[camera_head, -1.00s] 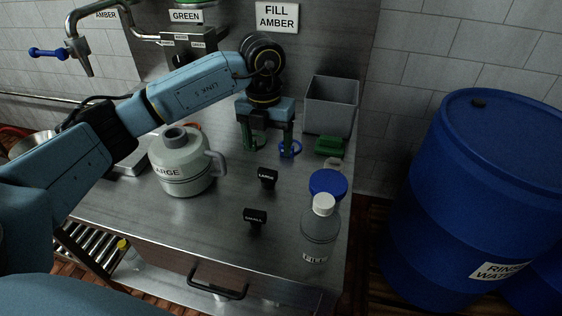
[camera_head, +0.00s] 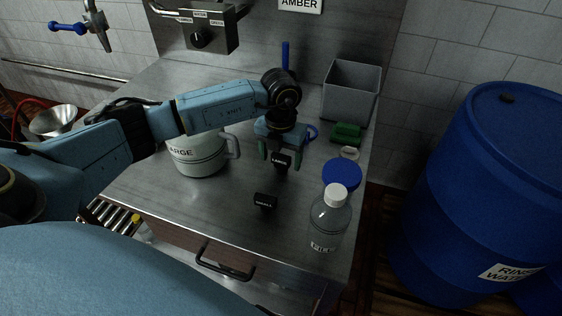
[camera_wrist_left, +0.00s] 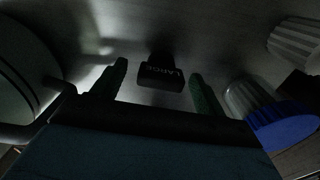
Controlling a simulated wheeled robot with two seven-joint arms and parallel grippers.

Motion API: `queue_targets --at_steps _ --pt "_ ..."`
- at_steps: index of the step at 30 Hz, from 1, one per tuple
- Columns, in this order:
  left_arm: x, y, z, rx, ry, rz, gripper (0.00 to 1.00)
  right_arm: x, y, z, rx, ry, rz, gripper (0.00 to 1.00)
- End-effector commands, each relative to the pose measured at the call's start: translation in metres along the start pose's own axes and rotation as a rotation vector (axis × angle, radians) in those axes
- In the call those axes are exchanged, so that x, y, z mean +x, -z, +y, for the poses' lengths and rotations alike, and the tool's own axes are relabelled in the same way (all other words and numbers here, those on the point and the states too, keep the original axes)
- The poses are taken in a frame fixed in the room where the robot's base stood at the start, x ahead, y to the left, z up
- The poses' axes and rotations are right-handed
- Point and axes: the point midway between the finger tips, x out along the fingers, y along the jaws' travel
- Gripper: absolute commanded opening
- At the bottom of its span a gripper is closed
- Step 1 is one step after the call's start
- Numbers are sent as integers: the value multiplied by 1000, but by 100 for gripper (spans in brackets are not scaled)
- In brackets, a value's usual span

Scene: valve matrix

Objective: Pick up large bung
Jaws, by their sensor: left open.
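The large bung (camera_head: 281,161) is a small black piece labelled LARGE on the steel worktop. In the left wrist view the large bung (camera_wrist_left: 161,74) lies ahead of and between the two open fingers. My left gripper (camera_head: 283,160) points down, open and empty, with its green fingers on either side of the bung. It also shows in the left wrist view (camera_wrist_left: 155,88). I cannot tell whether the fingers touch the bung. A similar black bung labelled SMALL (camera_head: 265,201) stands nearer the front. My right gripper is not in view.
A blue drum (camera_head: 480,190) stands beyond the worktop's right edge.

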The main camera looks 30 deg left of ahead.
Motion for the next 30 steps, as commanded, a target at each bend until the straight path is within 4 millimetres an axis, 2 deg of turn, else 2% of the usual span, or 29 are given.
queue_targets --at_steps 4,12,23,30 --pt "16 0 -1 1 0 0 73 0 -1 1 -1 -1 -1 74" --pt "18 -1 -1 1 1 -2 71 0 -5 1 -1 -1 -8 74" --pt "18 -1 -1 1 1 -2 25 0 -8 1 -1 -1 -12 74" --pt "16 -1 -1 0 1 -3 25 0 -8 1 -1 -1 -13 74"
